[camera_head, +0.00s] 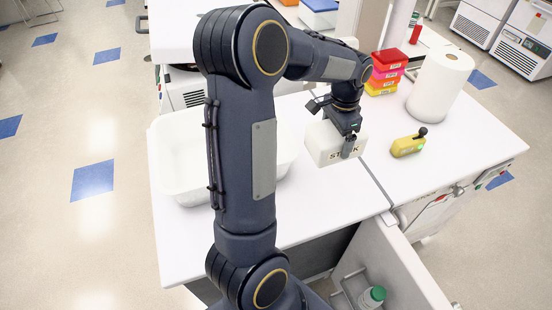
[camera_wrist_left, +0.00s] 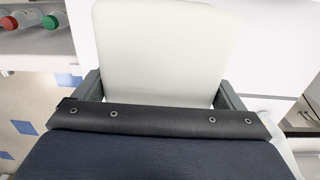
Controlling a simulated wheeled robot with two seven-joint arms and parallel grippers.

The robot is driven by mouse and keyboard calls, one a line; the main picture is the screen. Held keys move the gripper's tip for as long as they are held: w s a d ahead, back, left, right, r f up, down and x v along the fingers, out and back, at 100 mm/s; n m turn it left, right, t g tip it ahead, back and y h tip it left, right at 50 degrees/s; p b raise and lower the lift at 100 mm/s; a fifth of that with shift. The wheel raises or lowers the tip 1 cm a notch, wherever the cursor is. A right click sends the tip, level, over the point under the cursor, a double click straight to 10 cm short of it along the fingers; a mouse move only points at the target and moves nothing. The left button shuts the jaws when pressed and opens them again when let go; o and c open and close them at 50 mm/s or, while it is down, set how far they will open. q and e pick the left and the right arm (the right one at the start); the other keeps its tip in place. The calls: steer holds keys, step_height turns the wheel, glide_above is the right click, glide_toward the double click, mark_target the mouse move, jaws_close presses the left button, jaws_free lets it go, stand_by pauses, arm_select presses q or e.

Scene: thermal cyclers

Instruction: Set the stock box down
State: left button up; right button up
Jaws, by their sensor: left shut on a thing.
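The stock box (camera_head: 325,146) is white with dark lettering on its front, partly covered by the gripper. My left gripper (camera_head: 347,140) is shut on the stock box from above, near the middle of the white bench (camera_head: 310,205). In the left wrist view the stock box (camera_wrist_left: 165,50) fills the upper middle between the two fingers of my left gripper (camera_wrist_left: 158,92). I cannot tell whether the underside of the box touches the bench. My right gripper is not in view.
A white tub (camera_head: 178,150) stands left, partly behind my left arm. An open drawer (camera_head: 400,270) with a green-capped bottle (camera_head: 372,297) is in front. Bench space before the box is clear.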

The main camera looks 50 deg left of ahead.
arm_select(q)
step_height(320, 180, down, 9)
steer(key=shift+f+p, duration=0.2)
steer(key=shift+p, duration=0.45)
steer(key=shift+f, duration=0.3)
steer(key=shift+f, duration=0.15)
steer(key=o, duration=0.8)
